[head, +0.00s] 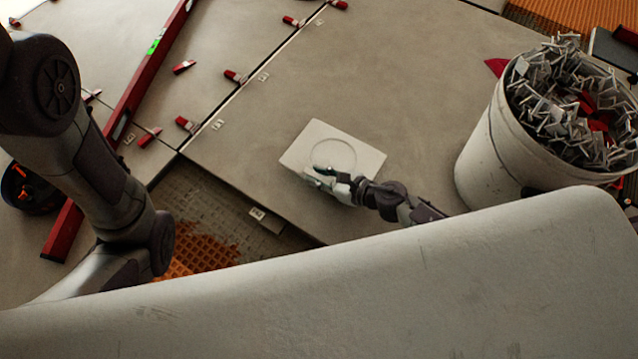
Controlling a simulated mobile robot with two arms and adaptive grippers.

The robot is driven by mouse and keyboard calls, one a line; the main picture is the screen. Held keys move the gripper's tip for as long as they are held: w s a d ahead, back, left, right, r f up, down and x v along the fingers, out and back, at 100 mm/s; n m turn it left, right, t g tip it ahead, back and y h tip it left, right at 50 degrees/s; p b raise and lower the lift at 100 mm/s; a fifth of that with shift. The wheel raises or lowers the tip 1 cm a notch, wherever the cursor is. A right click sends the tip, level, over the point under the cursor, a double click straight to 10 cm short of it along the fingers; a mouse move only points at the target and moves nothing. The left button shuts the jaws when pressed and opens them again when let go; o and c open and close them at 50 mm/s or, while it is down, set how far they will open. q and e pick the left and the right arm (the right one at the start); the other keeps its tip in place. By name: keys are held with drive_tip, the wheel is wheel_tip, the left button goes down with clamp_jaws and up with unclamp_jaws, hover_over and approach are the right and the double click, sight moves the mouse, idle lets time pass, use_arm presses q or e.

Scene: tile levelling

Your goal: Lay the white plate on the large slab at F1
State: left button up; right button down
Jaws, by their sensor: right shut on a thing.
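The white plate (358,153) is a thin square with a round ring mark, in the middle of the head view over the large slab (400,80). My right gripper (326,174) is shut on the plate's near left edge. I cannot tell whether the plate touches the slab or hangs just above it. Small labels sit along the slab's edges, one at the left edge (217,124) and one near the open corner (257,213); their letters are too small to read. My left arm comes in at the left; its gripper is out of sight.
A white bucket (496,150) full of metal clips stands on the right. A long red spirit level (137,90) lies across the left slabs. Several red wedges, one of them here (187,124), line the joints. Bare floor with orange adhesive (200,247) shows below the slab's left corner.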

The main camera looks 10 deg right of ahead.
wheel_tip(320, 180, down, 3)
drive_tip(key=shift+f+b, duration=0.1)
drive_tip(key=shift+b, duration=1)
drive_tip(key=shift+f+b, duration=0.3)
drive_tip(key=shift+r, duration=0.1)
drive_tip(key=c, duration=0.9)
unclamp_jaws()
